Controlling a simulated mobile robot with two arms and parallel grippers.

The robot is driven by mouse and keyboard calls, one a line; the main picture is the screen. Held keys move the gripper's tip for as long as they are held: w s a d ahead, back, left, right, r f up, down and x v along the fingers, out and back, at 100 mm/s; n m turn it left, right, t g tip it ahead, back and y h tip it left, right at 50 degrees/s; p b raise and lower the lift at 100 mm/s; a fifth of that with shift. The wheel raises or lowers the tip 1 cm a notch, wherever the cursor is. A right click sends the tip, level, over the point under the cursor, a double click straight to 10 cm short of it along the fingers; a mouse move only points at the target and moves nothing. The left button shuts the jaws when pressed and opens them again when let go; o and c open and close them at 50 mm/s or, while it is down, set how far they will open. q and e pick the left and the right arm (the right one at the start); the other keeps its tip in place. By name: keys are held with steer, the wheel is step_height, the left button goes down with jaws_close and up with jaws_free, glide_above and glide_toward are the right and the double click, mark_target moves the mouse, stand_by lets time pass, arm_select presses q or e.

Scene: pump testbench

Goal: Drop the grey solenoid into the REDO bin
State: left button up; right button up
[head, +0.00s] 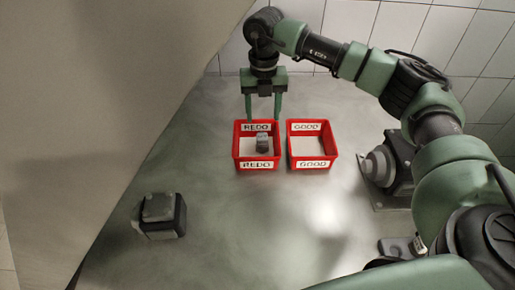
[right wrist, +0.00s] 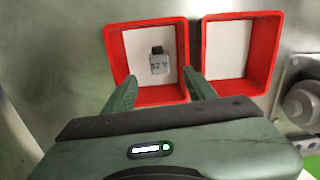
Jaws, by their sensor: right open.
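The grey solenoid (head: 262,143) is inside the red REDO bin (head: 236,150), within its walls. In the right wrist view the solenoid (right wrist: 160,65) shows a "12 V" marking and a dark end, against the pale floor of the REDO bin (right wrist: 118,45). My right gripper (head: 263,117) is open and empty at the back edge of the REDO bin, its fingers pointing down. In the right wrist view its fingers (right wrist: 159,78) are spread, with the solenoid apart from them. My left gripper is not in view.
The red GOOD bin (head: 334,151) stands empty just right of the REDO bin. A grey and black block-shaped device (head: 160,215) sits at the left front. A grey pump-like unit (head: 381,165) is at the right. The grey table (head: 240,235) is clear in the middle.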

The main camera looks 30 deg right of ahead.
step_height(320, 180, up, 7)
steer(key=b, duration=0.1)
steer(key=shift+r+b, duration=0.2)
steer(key=shift+b, duration=0.2)
